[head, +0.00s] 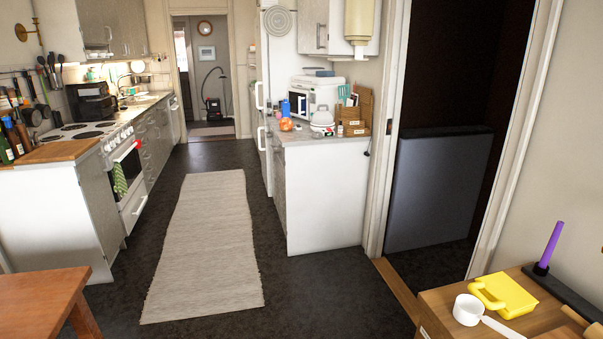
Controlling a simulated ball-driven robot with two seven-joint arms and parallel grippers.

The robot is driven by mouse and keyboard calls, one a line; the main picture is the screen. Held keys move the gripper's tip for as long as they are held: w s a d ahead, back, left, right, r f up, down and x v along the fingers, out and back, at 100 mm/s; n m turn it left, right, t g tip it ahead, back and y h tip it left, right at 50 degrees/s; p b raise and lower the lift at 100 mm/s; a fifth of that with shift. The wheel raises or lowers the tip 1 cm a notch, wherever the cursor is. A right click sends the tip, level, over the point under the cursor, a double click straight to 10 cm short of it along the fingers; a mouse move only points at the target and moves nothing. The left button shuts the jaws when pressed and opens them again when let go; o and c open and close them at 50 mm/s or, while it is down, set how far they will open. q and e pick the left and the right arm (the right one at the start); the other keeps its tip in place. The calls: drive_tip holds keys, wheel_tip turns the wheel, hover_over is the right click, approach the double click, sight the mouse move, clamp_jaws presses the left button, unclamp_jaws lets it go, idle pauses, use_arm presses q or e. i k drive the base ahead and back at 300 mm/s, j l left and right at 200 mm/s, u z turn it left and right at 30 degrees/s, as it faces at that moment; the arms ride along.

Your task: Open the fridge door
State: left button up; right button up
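A tall white unit (279,62), which looks like the fridge, stands beyond the right-hand counter. Two white upright handles show on its left edge, an upper handle (259,96) and a lower handle (262,138). Its front faces the aisle and shows only edge-on; the door looks shut. The counter and the things on it hide part of its lower side. Neither of my grippers is in view.
A long pale rug (205,240) lies along the open aisle. The cooker (125,165) and counters line the left. A white-sided counter (325,200) stands at right. A wooden table (35,300) and a wooden cabinet (450,305) flank the near side.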

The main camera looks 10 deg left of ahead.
sight(264, 63)
drive_tip(key=i+j+u, duration=0.35)
drive_tip(key=i, duration=0.6)
drive_tip(key=i+u, duration=0.35)
drive_tip(key=i, duration=0.6)
drive_tip(key=i+j+z, duration=0.1)
drive_tip(key=i, duration=2.6)
drive_tip(key=i+j+z, duration=0.25)
drive_tip(key=i, duration=0.25)
drive_tip(key=i+j+z, duration=0.2)
drive_tip(key=i, duration=0.35)
drive_tip(key=z, duration=0.4)
drive_tip(key=i+z, duration=0.15)
drive_tip(key=z, duration=0.6)
drive_tip(key=i+j, duration=0.05)
drive_tip(key=j, duration=0.05)
